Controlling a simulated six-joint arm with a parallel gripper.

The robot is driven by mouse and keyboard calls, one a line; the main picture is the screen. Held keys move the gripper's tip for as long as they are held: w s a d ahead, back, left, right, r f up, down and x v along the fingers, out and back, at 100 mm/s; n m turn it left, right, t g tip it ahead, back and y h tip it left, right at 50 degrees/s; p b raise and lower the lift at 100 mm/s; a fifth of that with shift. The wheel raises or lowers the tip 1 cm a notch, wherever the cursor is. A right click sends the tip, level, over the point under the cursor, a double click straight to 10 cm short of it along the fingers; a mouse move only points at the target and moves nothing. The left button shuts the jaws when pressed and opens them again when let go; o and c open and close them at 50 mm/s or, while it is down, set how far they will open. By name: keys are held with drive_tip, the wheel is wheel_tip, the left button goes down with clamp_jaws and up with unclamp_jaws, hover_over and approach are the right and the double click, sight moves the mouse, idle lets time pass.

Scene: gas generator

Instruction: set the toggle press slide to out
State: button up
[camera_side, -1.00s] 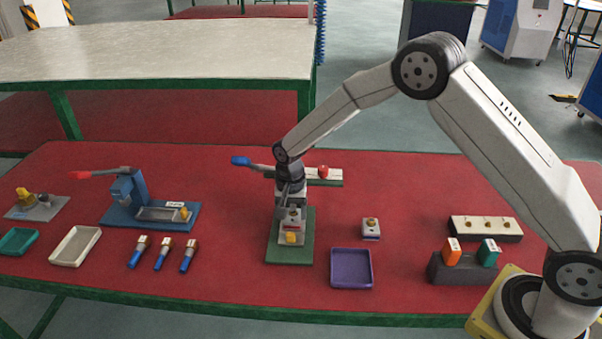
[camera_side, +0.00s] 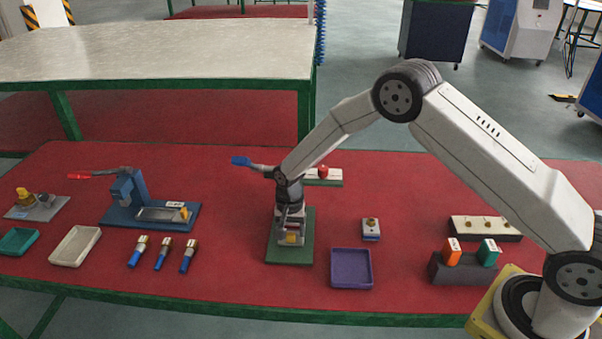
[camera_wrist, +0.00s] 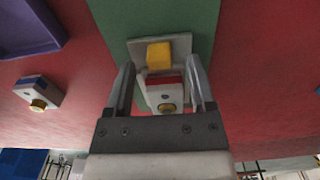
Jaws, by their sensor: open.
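A press on a green base (camera_side: 304,253) with a blue-tipped lever (camera_side: 241,161) stands mid-table. Its slide (camera_wrist: 180,43) is a light plate carrying a yellow block (camera_wrist: 159,56); the block also shows low on the press in the side view (camera_side: 291,239). My gripper (camera_wrist: 158,72) points down over this press, fingers open. In the wrist view a white part with a red band (camera_wrist: 163,92) and a brass knob shows between the fingers, and the yellow block is near the fingertips. I cannot tell whether the fingers touch anything. My wrist hides much of the press.
A blue press (camera_side: 122,215) with a red lever stands at left. A purple tray (camera_side: 351,285) and small block with a brass knob (camera_side: 371,233) lie right of the green base. Several blue-handled pieces (camera_side: 161,257) lie left. A dark holder (camera_side: 462,272) stands near my base.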

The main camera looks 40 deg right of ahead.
drive_tip(key=shift+f, duration=0.95)
drive_tip(key=shift+c, duration=0.2)
clamp_jaws()
idle(0.7)
